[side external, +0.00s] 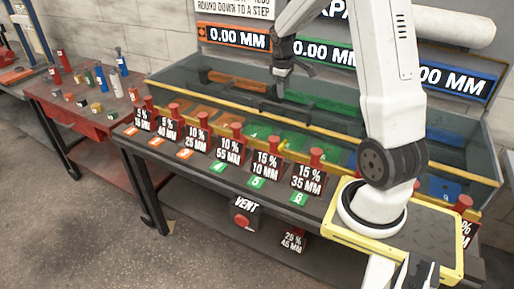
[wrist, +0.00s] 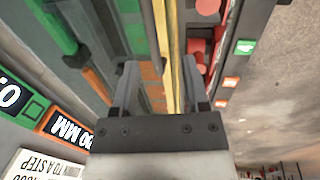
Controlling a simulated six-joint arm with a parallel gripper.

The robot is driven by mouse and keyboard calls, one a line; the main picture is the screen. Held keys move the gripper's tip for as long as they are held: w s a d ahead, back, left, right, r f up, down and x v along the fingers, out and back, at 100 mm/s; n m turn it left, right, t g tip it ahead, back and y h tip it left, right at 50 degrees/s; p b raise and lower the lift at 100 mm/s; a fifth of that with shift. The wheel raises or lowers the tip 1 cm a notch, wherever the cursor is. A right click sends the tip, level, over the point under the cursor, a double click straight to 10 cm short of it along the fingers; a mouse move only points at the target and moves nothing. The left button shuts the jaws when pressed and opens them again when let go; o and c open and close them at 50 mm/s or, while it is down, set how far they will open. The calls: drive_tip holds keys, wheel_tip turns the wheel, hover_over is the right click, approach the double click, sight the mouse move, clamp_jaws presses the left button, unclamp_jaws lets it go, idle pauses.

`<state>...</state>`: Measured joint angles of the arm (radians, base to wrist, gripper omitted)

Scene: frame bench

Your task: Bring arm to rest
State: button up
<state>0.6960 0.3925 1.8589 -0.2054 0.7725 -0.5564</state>
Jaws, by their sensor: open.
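My gripper (side external: 282,70) hangs above the glass-sided frame bench (side external: 170,93), near its back, in the side external view. In the wrist view my gripper (wrist: 160,75) shows two dark fingers spread apart with nothing between them. Below the fingers are orange and green patches of the bench bed and a yellow rail (wrist: 159,40). My white arm rises from the yellow-edged base at the right of the bench.
Along the bench front stand several red knobs (side external: 232,128) with percent and millimetre labels. Displays reading 0.00 MM (side external: 233,38) stand behind. A red side table (side external: 85,108) at left holds bottles and small blocks. A VENT button (side external: 242,219) hangs below the front edge.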

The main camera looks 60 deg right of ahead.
drive_tip(key=w+a+f+t+y, duration=0.1)
drive_tip(key=a+f+t, duration=0.1)
drive_tip(key=a, duration=1.5)
drive_tip(key=s+a+f, duration=0.1)
drive_tip(key=s+a, duration=0.2)
drive_tip(key=a, duration=0.4)
drive_tip(key=s+a+f+y, duration=0.1)
drive_tip(key=s+a, duration=0.2)
drive_tip(key=a, duration=0.4)
drive_tip(key=shift+t, duration=0.3)
drive_tip(key=shift+s, duration=0.1)
